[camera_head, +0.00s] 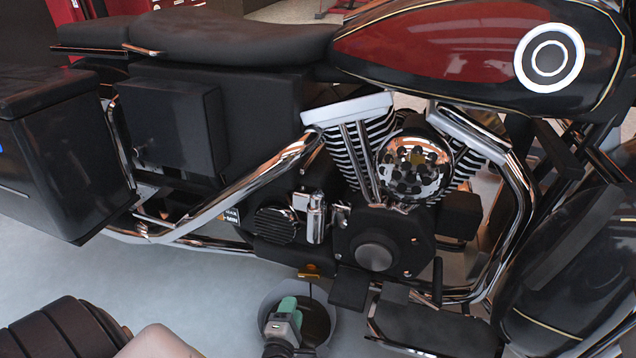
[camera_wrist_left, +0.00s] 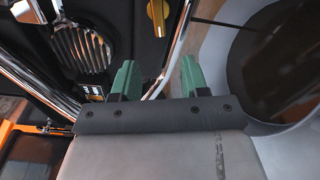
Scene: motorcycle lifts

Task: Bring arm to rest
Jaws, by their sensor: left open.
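My left gripper (camera_head: 287,308) reaches in from the bottom of the head view, below the motorcycle's engine (camera_head: 376,245). Its two green fingers are apart in the left wrist view (camera_wrist_left: 160,79), with nothing held between them. The gripper appears in front of a round grey container (camera_head: 330,318) with a dark inside, on the floor under the engine. The container also shows at the right of the wrist view (camera_wrist_left: 216,60). A small brass-coloured part (camera_head: 309,273) sits at the engine's lower edge, beyond the fingers. My right gripper is in neither view.
A red and black motorcycle (camera_head: 440,50) fills the upper head view. Chrome exhaust pipes (camera_head: 240,192) and a black side case (camera_head: 50,150) are close to the arm. A black footboard (camera_head: 430,325) is right of the container. Pale floor (camera_head: 130,285) is open at lower left.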

